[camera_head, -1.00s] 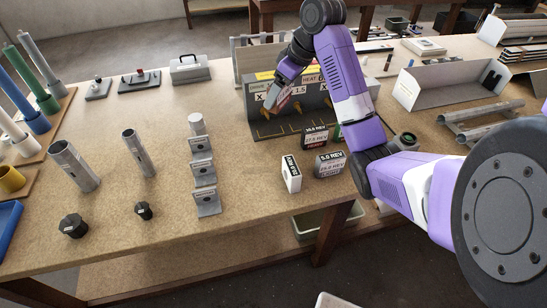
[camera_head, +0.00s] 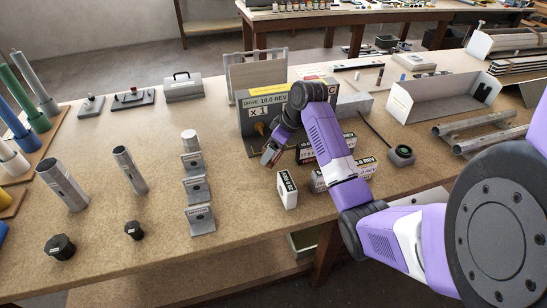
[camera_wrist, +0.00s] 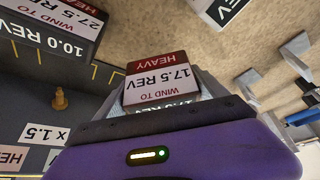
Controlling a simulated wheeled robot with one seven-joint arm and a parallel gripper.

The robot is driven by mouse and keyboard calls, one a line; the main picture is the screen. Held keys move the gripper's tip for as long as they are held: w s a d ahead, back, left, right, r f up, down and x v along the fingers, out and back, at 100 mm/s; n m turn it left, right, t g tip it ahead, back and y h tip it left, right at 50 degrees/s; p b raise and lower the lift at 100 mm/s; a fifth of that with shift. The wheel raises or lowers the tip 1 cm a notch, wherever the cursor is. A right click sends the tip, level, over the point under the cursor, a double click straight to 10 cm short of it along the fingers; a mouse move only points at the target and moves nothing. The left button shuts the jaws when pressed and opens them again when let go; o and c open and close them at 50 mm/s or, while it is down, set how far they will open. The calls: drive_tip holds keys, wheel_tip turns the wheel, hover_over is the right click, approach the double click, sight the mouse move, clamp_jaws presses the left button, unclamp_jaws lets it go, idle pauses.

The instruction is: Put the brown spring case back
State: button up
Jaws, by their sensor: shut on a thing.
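My gripper (camera_head: 268,158) is shut on a spring case (camera_wrist: 157,82) with a brown-red label reading "HEAVY" and "17.5 REV". Both jaws flank it in the wrist view. In the head view the gripper is low, in front of the dark board (camera_head: 250,123) and left of the cases there. A dark case with a similar brown-red label (camera_wrist: 62,22), reading 27.5 REV and 10.0 REV, is at the wrist view's upper left. I cannot tell whether the held case touches the bench.
A white case (camera_head: 287,190) stands in front of the gripper; it also shows in the wrist view (camera_wrist: 225,8). Grey stepped brackets (camera_head: 196,190) stand to the left. A brass peg (camera_wrist: 59,98) stands near yellow marks. Bare bench (camera_head: 240,215) lies left of the white case.

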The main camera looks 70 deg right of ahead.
sight(274, 158)
drive_tip(key=shift+f, duration=1.95)
drive_tip(key=shift+f, duration=0.1)
drive_tip(key=o, duration=1.7)
drive_tip(key=v, duration=1.2)
drive_tip(key=shift+b, duration=0.35)
